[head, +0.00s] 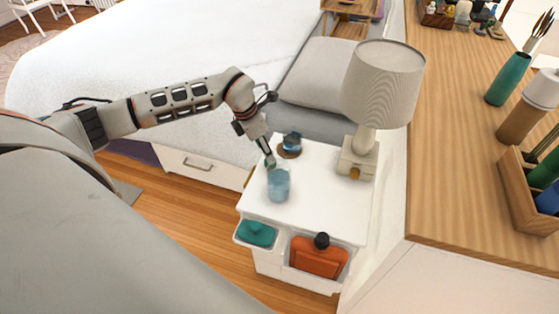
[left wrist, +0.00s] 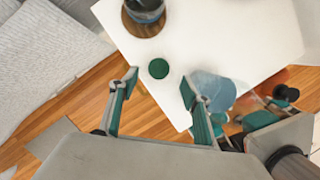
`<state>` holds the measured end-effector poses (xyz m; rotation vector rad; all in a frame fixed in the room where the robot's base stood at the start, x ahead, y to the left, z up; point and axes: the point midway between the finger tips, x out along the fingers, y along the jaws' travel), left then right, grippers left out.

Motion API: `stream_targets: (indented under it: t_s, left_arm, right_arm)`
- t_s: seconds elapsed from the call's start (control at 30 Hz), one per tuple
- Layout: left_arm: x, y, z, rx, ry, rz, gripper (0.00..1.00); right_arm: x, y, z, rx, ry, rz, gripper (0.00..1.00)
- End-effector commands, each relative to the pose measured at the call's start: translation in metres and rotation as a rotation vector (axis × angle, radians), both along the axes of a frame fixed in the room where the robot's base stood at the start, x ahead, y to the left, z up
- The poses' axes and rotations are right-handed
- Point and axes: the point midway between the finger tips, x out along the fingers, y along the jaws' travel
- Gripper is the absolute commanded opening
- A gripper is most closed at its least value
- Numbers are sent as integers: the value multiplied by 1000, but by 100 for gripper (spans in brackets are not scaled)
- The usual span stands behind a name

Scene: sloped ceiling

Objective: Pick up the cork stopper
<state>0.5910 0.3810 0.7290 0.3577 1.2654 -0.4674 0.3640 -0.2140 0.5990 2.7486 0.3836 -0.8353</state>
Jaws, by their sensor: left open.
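A small round dark green disc (left wrist: 159,68) lies on the white nightstand top; it may be the stopper's top, but I see nothing clearly cork-coloured. My left gripper (left wrist: 160,82) is open, its two fingers apart with the disc just beyond and between the tips in this view. In the head view my left gripper (head: 269,160) points down over the nightstand (head: 323,192), hiding the disc's surroundings. I cannot tell its exact height above the top. My right gripper is not in view.
A bluish glass (head: 278,186) stands close beside my left gripper. A dark blue jar (head: 291,141) on a round brown coaster (left wrist: 142,29) stands behind it. A lamp (head: 357,158) stands at the right. Bins with a teal item (head: 257,233) and an orange bottle (head: 318,259) hang at the front.

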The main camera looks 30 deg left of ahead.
Motion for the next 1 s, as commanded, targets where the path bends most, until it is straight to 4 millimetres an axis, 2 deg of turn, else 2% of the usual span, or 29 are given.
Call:
stream_targets:
  t_s: [0.3,0.6,0.9,0.93,1.0]
  left_arm:
    - [6,-5,-32,-2,4,-1,48]
    - [15,-8,-71,-2,5,-1,48]
    - [18,-8,-74,-1,1,-1,48]
    - [18,-8,-74,-1,1,-1,45]
    - [18,-8,-74,-1,1,-1,28]
  right_arm:
    - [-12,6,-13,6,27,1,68]
    - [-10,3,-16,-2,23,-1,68]
    - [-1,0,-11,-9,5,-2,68]
    - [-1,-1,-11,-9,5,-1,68]
    - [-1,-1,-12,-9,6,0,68]
